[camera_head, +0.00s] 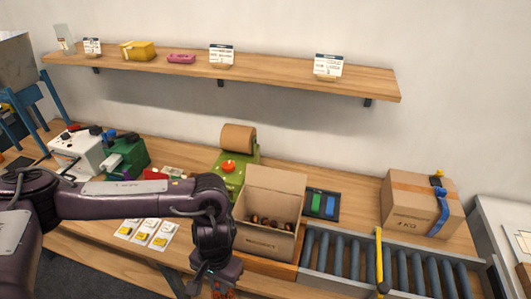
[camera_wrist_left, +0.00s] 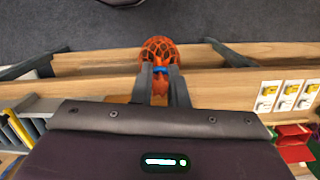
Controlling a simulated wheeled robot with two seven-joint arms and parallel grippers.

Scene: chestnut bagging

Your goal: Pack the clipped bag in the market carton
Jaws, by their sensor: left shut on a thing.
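My left gripper (camera_head: 222,284) is low in front of the bench's front edge in the head view. It is shut on the neck of an orange net bag (camera_wrist_left: 158,48) with a blue clip (camera_wrist_left: 161,70), between the two fingers (camera_wrist_left: 161,88) in the left wrist view. In the head view only a bit of the bag (camera_head: 223,294) shows at the bottom edge. The open cardboard carton (camera_head: 262,241) stands on the bench just right of my left gripper, its back flap up. Several dark reddish-brown items lie in it. My right gripper is out of view.
A roller conveyor (camera_head: 385,265) with a yellow bar (camera_head: 379,258) lies right of the carton. A taped closed box (camera_head: 412,207) stands behind it. A green machine (camera_head: 232,180) stands behind the carton. A shelf (camera_head: 260,78) runs above.

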